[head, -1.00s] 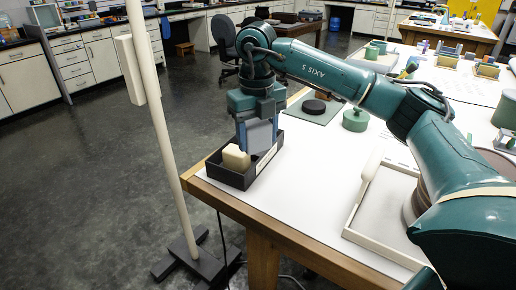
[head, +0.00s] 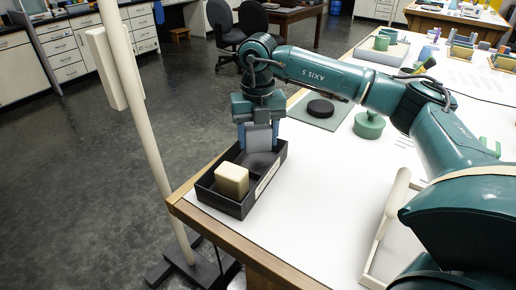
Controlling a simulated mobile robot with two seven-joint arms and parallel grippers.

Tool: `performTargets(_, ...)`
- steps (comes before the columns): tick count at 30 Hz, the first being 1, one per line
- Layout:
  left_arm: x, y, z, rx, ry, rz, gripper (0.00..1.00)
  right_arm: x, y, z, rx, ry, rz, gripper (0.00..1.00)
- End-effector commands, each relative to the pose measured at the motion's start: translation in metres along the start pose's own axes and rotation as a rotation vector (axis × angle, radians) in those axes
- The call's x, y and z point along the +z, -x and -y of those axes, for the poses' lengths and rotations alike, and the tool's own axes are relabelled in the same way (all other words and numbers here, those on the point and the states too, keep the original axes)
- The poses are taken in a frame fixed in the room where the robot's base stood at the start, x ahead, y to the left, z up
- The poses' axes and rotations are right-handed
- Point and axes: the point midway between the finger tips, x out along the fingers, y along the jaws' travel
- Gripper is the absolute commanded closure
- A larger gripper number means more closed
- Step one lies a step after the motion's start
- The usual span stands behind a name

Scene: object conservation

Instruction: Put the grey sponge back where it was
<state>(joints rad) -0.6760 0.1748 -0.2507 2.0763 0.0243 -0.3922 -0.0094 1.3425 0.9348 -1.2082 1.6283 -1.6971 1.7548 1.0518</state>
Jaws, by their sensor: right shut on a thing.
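The grey sponge (head: 259,138) is upright between the blue fingers of my right gripper (head: 259,146), which is shut on it. They are at the rear part of a black divided box (head: 239,208) at the table's left corner. The sponge's lower end is at or just above the rear compartment; I cannot tell if it touches the floor of the box. A cream block (head: 232,180) sits in the front compartment, apart from the sponge. My left gripper is not in view.
A grey-green mat (head: 322,122) with a black disc (head: 320,107) lies behind the box. A green knobbed weight (head: 369,124) stands to its right. A pale stand pole (head: 150,150) rises left of the table edge.

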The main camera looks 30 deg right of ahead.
Motion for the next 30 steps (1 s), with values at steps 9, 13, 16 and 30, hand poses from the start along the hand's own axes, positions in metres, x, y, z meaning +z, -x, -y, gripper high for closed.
performTargets(9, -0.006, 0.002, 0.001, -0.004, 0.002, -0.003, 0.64, -0.001, -0.035, 0.001, -0.002, 0.000, -0.002, 0.65)
performTargets(13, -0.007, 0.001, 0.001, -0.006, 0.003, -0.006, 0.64, 0.000, -0.041, 0.000, 0.000, 0.000, 0.000, 0.65)
performTargets(16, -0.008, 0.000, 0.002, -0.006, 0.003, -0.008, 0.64, 0.000, -0.041, 0.000, 0.000, 0.001, 0.000, 0.65)
performTargets(30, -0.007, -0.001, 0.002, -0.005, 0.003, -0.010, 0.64, 0.000, -0.044, 0.000, 0.000, 0.001, 0.000, 0.35)
